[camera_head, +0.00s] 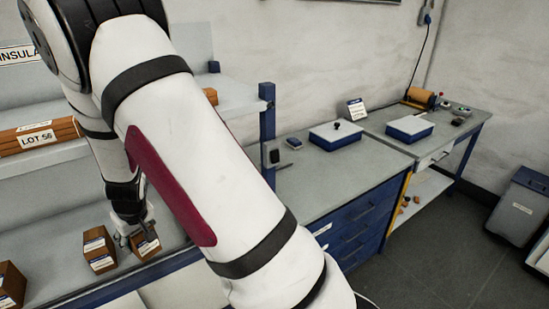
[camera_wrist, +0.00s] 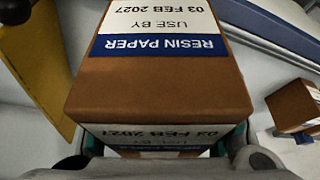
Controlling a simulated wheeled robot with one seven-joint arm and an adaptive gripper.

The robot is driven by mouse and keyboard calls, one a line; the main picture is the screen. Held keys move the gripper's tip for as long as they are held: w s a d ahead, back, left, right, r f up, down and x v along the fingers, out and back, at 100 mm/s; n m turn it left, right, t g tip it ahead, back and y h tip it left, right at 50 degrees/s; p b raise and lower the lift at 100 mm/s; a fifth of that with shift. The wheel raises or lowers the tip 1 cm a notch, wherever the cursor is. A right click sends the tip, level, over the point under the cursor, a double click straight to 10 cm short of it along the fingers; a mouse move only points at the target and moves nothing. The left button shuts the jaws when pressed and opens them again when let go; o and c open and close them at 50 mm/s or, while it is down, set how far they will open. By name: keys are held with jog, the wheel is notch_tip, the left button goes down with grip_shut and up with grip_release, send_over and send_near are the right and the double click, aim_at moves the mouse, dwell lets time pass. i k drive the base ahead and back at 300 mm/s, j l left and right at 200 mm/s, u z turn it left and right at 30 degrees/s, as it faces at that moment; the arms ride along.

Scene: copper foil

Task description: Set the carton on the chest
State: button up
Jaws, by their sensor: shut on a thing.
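A brown carton (camera_head: 147,246) with a white and blue label is in my gripper (camera_head: 136,233), at the front of the lower shelf on the left. In the wrist view the carton (camera_wrist: 160,85) fills the middle, its label reading "RESIN PAPER", upside down. The fingers close on it at the bottom edge of that view. I cannot tell whether it touches the shelf. The chest (camera_head: 362,228), with blue drawers and a grey top, stands right of the shelving, well away from my gripper. My arm hides part of its left side.
Another carton (camera_head: 99,250) stands close left of the held one and shows in the wrist view (camera_wrist: 294,106). One more (camera_head: 10,284) is at the lower left. A blue box with a pale lid (camera_head: 336,135) sits on the chest's back; its front top is clear.

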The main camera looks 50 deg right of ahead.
aim_at(345, 170)
jog(key=k+j+z, duration=0.15)
jog(key=z, duration=0.35)
jog(key=l+z, duration=0.65)
jog(key=i+z, duration=0.65)
